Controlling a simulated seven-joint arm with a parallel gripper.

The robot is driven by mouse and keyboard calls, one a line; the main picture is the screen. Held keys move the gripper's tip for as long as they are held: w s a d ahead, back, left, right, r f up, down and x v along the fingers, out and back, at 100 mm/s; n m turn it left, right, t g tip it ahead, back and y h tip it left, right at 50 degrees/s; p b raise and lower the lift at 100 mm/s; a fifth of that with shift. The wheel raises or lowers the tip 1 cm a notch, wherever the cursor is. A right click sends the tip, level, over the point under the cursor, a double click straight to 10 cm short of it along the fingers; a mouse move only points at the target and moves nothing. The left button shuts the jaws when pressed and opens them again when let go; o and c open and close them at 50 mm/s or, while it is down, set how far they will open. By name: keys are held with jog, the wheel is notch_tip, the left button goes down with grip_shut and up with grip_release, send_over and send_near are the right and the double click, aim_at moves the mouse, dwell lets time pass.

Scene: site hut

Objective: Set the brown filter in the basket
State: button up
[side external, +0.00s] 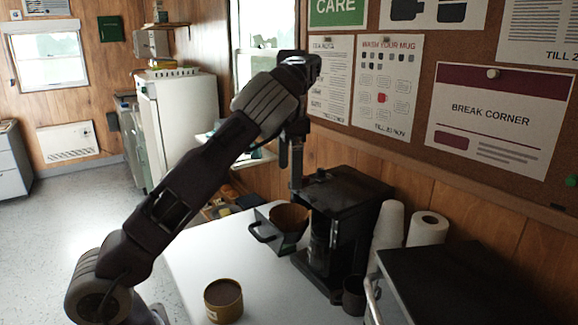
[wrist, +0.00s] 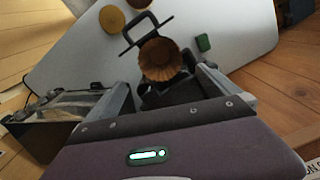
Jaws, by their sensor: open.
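The brown filter (side external: 290,216) is a fluted paper cup. It appears to sit in the mouth of the black basket (side external: 268,230), with its rim showing above; how deep it sits I cannot tell. In the wrist view the filter (wrist: 160,60) covers most of the basket's opening, and the basket's handle (wrist: 146,31) sticks out beyond it. My gripper (side external: 290,178) points down just above the filter. In the wrist view my gripper (wrist: 165,86) has its fingers apart, with nothing held between them.
A black coffee maker (side external: 345,205) stands right beside the basket. A round tin (side external: 223,301) is at the front of the white table (side external: 195,262). White cups (side external: 389,222), a paper roll (side external: 427,229) and a dark mug (side external: 354,296) stand to the right. The table's left side is clear.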

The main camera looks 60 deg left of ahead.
jog(key=w+d+r+m+t+h, duration=0.2)
jog(key=w+d+r+t+h, duration=0.15)
jog(key=w+r+t, duration=0.4)
notch_tip(320, 180, up, 14)
jog(key=w+n+t+y, duration=0.1)
jog(key=n+t+y, duration=0.25)
jog(key=t, duration=0.55)
jog(key=s+a+n+y, duration=0.2)
jog(key=s+n+y, duration=0.25)
jog(key=s, duration=0.25)
jog(key=s+d+f+g+h, duration=0.1)
jog(key=s+d+f+g, duration=0.2)
jog(key=s+d+f, duration=0.3)
jog(key=s+d+f+m+g+h, duration=0.1)
jog(key=s+d+f+g, duration=0.3)
jog(key=s, duration=0.9)
jog(key=s+d+f+m+g+h, duration=0.1)
jog(key=s+d+f+g, duration=0.3)
jog(key=s+d+f, duration=0.4)
notch_tip(320, 180, down, 2)
jog(key=shift+s+d+f+h, duration=0.15)
jog(key=shift+s+f+h, duration=0.05)
jog(key=shift+s+h, duration=0.65)
jog(key=shift+w, duration=0.1)
